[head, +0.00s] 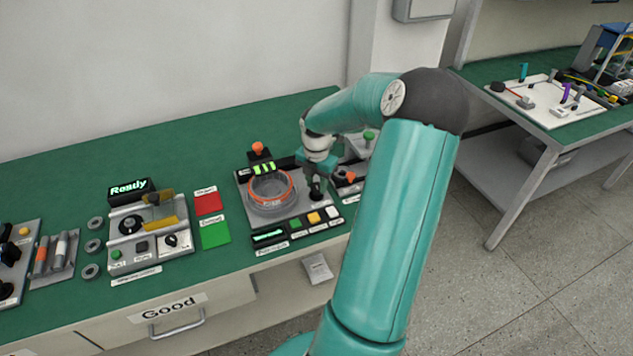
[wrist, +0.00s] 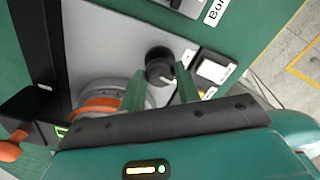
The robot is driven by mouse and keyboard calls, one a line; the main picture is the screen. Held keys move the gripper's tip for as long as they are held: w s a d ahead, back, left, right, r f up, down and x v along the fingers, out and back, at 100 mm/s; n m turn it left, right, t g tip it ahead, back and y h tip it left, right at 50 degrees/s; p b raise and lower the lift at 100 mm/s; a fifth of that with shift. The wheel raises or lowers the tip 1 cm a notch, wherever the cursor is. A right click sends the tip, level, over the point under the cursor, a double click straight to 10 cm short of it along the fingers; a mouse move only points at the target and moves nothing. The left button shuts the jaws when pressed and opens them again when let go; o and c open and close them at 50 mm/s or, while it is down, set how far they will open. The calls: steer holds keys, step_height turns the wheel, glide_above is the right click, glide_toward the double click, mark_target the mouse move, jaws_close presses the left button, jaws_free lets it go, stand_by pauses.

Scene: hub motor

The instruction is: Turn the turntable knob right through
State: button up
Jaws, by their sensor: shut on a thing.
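The turntable knob (wrist: 157,54) is a round black knob with a white pointer mark, on a light grey panel. In the wrist view, the two green fingers of my gripper (wrist: 160,72) stand on either side of it, shut on it. In the head view, my gripper (head: 316,177) reaches down over the dark knob (head: 317,193), at the right of the turntable station, and hides part of it. The turntable (head: 270,204) is a round grey dish with an orange ring; its edge also shows in the wrist view (wrist: 100,103).
White (head: 332,212), yellow (head: 314,217) and green (head: 296,223) buttons sit just in front of the knob. An orange-topped handle (head: 258,148) stands behind the turntable. Left are red (head: 208,203) and green (head: 215,234) mats and a "Ready" display (head: 130,189).

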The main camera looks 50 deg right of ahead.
steer(key=m, duration=0.4)
steer(key=shift+w, duration=0.1)
steer(key=m, duration=0.9)
steer(key=shift+m, duration=0.3)
steer(key=m, duration=1.3)
steer(key=shift+m, duration=0.3)
steer(key=m, duration=0.8)
steer(key=shift+m, duration=0.3)
